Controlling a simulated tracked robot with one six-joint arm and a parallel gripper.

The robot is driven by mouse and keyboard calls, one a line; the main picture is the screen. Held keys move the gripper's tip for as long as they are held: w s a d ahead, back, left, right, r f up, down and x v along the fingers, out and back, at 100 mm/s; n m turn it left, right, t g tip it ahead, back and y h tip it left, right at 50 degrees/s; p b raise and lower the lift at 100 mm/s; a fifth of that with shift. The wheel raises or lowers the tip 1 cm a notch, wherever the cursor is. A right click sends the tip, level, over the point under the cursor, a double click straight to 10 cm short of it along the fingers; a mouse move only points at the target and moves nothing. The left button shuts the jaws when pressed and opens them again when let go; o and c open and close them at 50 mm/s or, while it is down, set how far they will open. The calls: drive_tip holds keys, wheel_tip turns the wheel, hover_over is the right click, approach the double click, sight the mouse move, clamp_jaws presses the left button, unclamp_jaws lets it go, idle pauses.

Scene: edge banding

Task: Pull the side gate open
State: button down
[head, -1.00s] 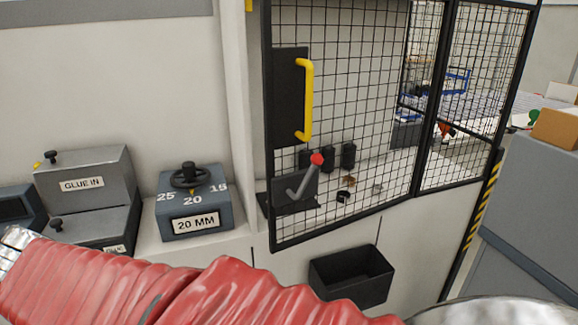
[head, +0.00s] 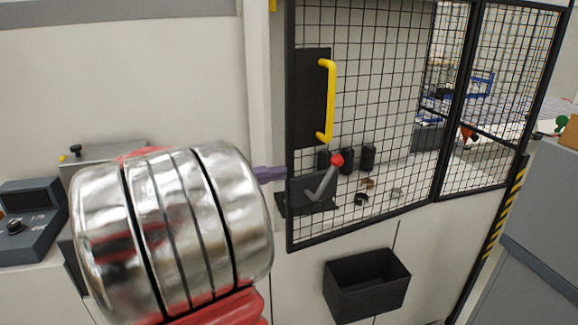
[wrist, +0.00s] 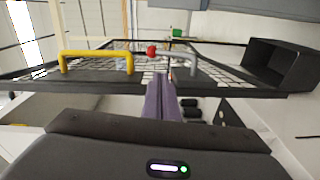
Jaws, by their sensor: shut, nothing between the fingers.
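The side gate is a black-framed wire mesh panel (head: 291,225) with a yellow handle (head: 329,100) on a dark plate. Below the handle is a grey latch lever with a red knob (head: 337,159), tilted up to the right. My gripper's purple fingers (head: 270,174) reach from the left to the gate's left edge, near latch height. In the wrist view the closed, empty fingers (wrist: 162,92) overlap the gate's frame edge, between the yellow handle (wrist: 97,55) and the lever (wrist: 180,55). I cannot tell whether they touch the frame or whether the gate stands slightly ajar.
A black bin (head: 367,280) is mounted on the white wall below the gate. Small dark parts lie behind the mesh. A grey cabinet (head: 545,215) stands at the right. My arm hides much of the machine controls at the left.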

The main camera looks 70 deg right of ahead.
sight(313, 167)
idle(0.3)
drive_tip(key=shift+x, duration=4.95)
